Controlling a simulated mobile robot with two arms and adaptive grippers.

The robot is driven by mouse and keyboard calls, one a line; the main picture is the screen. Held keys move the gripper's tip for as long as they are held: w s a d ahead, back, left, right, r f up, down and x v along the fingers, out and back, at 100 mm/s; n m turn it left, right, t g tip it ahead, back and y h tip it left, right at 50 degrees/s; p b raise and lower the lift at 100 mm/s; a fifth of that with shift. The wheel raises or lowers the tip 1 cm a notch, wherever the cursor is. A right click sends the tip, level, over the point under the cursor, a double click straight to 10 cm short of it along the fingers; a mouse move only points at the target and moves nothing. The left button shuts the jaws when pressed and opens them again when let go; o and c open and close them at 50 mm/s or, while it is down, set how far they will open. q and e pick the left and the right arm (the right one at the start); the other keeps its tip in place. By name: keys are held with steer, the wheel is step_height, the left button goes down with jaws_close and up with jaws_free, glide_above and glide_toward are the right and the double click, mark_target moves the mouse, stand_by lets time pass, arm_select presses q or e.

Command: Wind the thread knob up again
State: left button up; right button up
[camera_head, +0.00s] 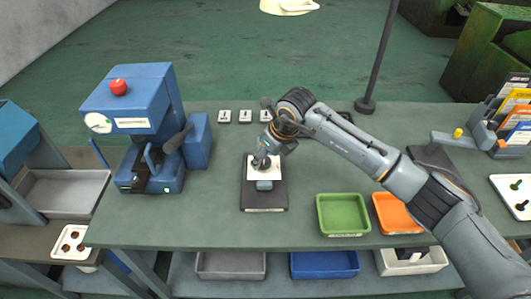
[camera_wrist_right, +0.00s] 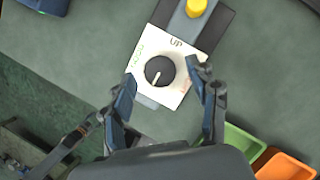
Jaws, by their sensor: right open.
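The thread knob (camera_wrist_right: 160,71) is a round black dial with a white pointer line, which points down and slightly left in the right wrist view. It sits on a white plate (camera_wrist_right: 178,92) marked "UP" at the top, with green lettering at left and red at right. The plate is on a dark base (camera_head: 264,209) on the bench in the head view. My right gripper (camera_head: 263,160) is over the plate and hides the knob there. In the right wrist view the right gripper (camera_wrist_right: 163,82) is open, its fingers apart on either side of the knob. My left gripper is out of view.
A yellow button (camera_wrist_right: 196,6) is beyond the plate. A blue machine (camera_head: 140,120) with a red button stands at left. Green (camera_head: 343,214) and orange (camera_head: 398,213) trays lie right of the base. Several small white labelled plates (camera_head: 245,116) lie behind. Bench left of the base is clear.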

steer(key=shift+w+a+f, duration=0.1)
steer(key=shift+f, duration=0.4)
